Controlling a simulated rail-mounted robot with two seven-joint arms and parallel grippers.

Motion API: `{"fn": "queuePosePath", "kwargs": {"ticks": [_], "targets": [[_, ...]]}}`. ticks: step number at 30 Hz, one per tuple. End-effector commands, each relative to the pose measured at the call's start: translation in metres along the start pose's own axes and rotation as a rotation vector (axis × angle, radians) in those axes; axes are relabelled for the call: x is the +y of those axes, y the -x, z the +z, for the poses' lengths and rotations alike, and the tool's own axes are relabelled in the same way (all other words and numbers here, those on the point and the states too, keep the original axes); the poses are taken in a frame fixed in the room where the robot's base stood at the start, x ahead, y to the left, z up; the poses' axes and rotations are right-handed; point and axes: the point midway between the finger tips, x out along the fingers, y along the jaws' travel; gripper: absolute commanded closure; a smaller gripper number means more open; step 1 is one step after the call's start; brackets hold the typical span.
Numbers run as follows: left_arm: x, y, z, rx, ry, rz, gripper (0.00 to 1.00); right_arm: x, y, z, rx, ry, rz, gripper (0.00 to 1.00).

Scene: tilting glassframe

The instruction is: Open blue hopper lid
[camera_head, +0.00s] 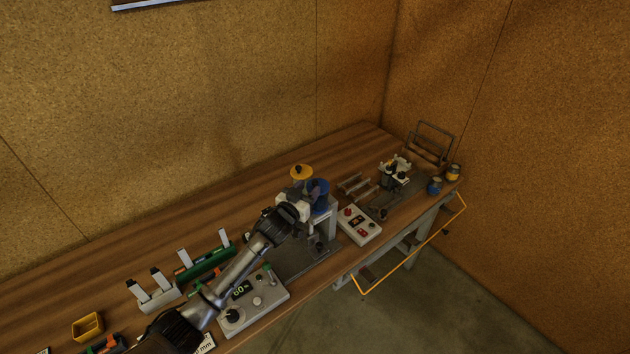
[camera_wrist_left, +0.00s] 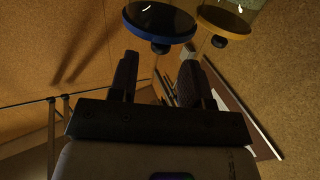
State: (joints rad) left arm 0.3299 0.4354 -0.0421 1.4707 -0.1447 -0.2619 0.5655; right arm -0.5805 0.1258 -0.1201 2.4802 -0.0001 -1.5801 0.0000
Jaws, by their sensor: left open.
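The blue hopper (camera_head: 321,187) stands on a grey stand near the middle of the bench in the head view, partly hidden by my gripper. In the left wrist view its round lid (camera_wrist_left: 160,22) has a blue rim, a dark face and a black knob (camera_wrist_left: 160,48). My left gripper (camera_head: 306,192) is beside the hopper. Its fingers, seen in the wrist view (camera_wrist_left: 158,76), are open and empty, with the knob appearing between and beyond their tips. I cannot tell the exact gap. The lid looks closed, though the hopper is partly hidden. My right gripper is out of view.
A yellow lid (camera_head: 301,171) with a knob is close behind the blue hopper. A control box (camera_head: 359,224) with red buttons stands to the right, and another box (camera_head: 254,302) with a display is below my arm. Cork walls bound the back and right.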

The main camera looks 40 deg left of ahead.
Motion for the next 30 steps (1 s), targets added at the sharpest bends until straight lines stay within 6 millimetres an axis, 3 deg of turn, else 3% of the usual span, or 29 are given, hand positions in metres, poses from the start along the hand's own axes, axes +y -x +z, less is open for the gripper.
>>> {"fn": "queuePosePath", "kwargs": {"ticks": [3, 10, 26, 30], "targets": [[0.0, -0.017, -0.001, 0.0, 0.0, 0.0, 0.56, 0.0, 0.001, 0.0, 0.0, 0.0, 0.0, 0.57], [0.001, -0.037, 0.0, -0.001, 0.001, 0.0, 0.56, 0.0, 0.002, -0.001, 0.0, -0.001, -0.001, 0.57], [0.0, -0.045, 0.001, -0.001, 0.0, 0.0, 0.56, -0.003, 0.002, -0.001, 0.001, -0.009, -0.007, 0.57], [0.0, -0.045, 0.001, -0.001, 0.0, 0.0, 0.69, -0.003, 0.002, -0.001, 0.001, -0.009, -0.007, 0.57]]}}
